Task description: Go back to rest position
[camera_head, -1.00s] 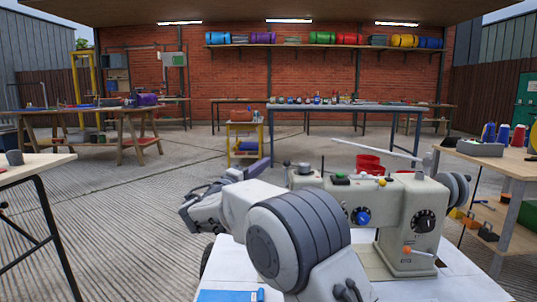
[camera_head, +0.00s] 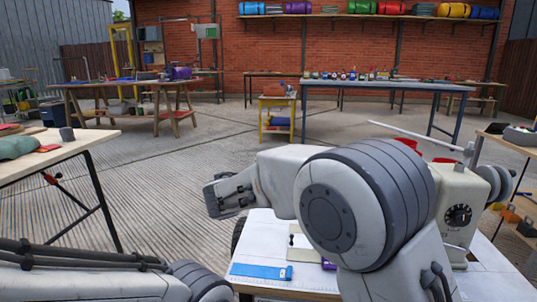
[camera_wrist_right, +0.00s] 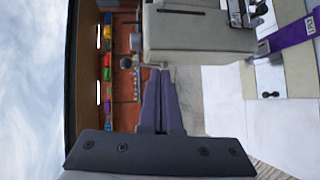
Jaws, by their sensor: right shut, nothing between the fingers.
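My right arm crosses the middle of the head view, its big joint in front and its wrist pointing left; its fingers cannot be made out there. In the right wrist view my right gripper (camera_wrist_right: 157,72) has its purple fingers together, with nothing between them. The grey-beige sewing machine (camera_head: 459,205) is partly hidden behind my right arm. It also shows beside the fingers in the right wrist view (camera_wrist_right: 200,32), apart from them as far as I can tell. My left arm lies across the lower left of the head view; its gripper is out of view.
A white-topped worktable (camera_head: 262,238) in front of me holds a blue tool (camera_head: 261,271). A purple strip (camera_wrist_right: 291,38) crosses the work surface. A side table (camera_head: 25,165) with a green cloth and grey cup stands left. Open concrete floor (camera_head: 150,190) lies between the tables.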

